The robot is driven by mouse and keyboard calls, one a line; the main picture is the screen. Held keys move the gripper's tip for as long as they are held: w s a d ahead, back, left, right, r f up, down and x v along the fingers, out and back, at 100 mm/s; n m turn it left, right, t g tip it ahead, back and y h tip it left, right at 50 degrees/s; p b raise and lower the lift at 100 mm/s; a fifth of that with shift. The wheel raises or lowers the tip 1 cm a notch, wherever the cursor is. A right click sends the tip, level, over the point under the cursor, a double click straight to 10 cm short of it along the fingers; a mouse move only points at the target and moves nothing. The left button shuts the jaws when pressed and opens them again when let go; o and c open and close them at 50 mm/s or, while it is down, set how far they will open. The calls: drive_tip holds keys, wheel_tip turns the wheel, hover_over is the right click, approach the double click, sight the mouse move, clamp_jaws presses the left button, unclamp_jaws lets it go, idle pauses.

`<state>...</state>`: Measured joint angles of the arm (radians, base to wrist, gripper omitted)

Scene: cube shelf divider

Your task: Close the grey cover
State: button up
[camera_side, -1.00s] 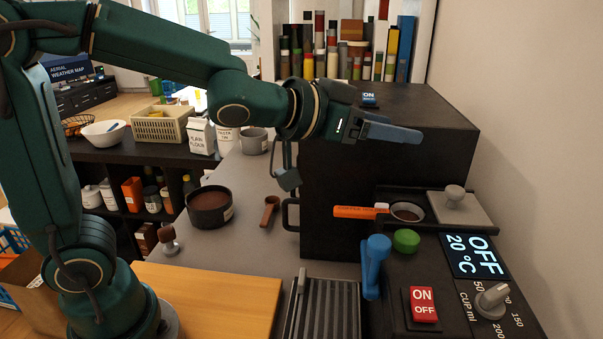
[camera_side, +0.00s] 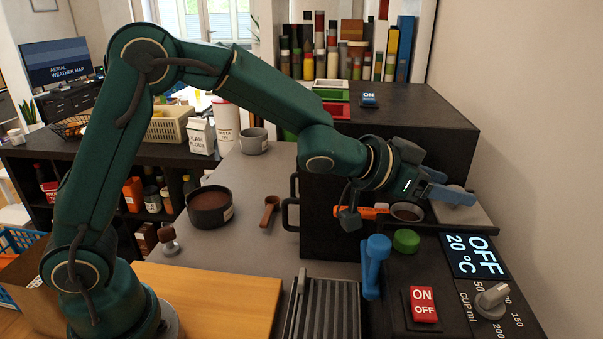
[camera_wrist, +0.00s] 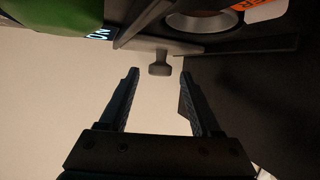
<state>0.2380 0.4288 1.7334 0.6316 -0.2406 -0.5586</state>
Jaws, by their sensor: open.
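The grey cover (camera_side: 475,213) is a flat plate with a knob. In the side view it lies to the right of the round opening (camera_side: 408,212), leaving that opening uncovered. My gripper (camera_side: 456,190) is open and at the cover, its fingers hiding most of the knob. In the wrist view the knob (camera_wrist: 160,68) shows ahead of the open gripper (camera_wrist: 160,75), centred between the two fingertips. Neither finger clearly touches it. The cover's plate (camera_wrist: 185,47) is seen nearly edge-on there.
The black machine body (camera_side: 420,118) rises behind the cover, and a pale wall (camera_side: 540,130) is on the right. A green button (camera_side: 406,240) and blue lever (camera_side: 375,262) stand in front.

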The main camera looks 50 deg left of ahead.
drive_tip(key=shift+w, duration=0.1)
clamp_jaws()
idle(1.4)
